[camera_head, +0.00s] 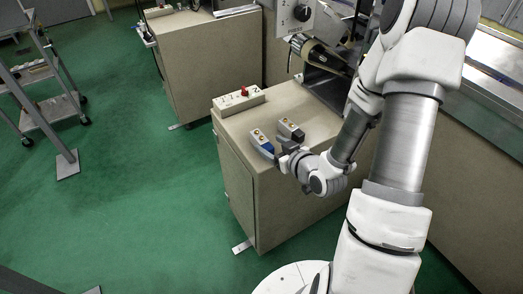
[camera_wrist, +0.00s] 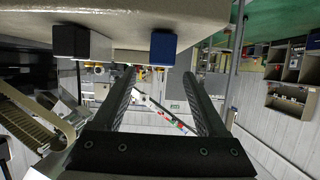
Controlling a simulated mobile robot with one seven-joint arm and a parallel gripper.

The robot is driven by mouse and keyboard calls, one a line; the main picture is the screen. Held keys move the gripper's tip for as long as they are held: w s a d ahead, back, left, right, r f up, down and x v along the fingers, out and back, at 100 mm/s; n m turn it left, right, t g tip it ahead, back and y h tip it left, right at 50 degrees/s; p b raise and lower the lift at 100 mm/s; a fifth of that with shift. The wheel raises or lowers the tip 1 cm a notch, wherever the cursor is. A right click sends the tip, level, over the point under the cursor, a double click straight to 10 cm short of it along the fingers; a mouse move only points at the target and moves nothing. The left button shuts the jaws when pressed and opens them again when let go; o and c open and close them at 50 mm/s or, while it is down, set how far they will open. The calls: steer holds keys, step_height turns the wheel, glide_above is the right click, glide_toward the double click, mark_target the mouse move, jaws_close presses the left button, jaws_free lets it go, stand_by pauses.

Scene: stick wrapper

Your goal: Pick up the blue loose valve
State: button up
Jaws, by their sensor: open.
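The blue valve (camera_head: 262,142), a small pale block with brass fittings and a blue end, sits on the beige cabinet top in the head view. Its blue end (camera_wrist: 163,48) shows in the wrist view, above and between my fingertips. A similar valve with a dark end (camera_head: 290,131) sits beside it to the right; its dark end (camera_wrist: 70,41) is left of my fingers in the wrist view. My gripper (camera_wrist: 158,74) is open, with nothing between its fingers. In the head view my gripper (camera_head: 281,152) is close beside the blue valve; contact cannot be told.
The beige cabinet (camera_head: 245,190) has a control box with a red button (camera_head: 240,97) near its back left edge. Machine parts (camera_head: 318,52) stand behind. A second cabinet (camera_head: 205,65) is farther back, and a metal cart (camera_head: 45,95) stands left. Green floor between is clear.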

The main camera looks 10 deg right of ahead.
mark_target(257, 136)
steer(key=shift+f+b+x, duration=0.25)
steer(key=shift+b+x, duration=1)
steer(key=shift+b, duration=1.05)
steer(key=shift+w+a+b, duration=0.1)
steer(key=shift+w+b, duration=0.15)
steer(key=shift+b, duration=0.5)
steer(key=shift+r, duration=0.1)
steer(key=b+x, duration=0.1)
steer(key=x, duration=0.5)
steer(key=shift+r, duration=0.1)
jaws_close()
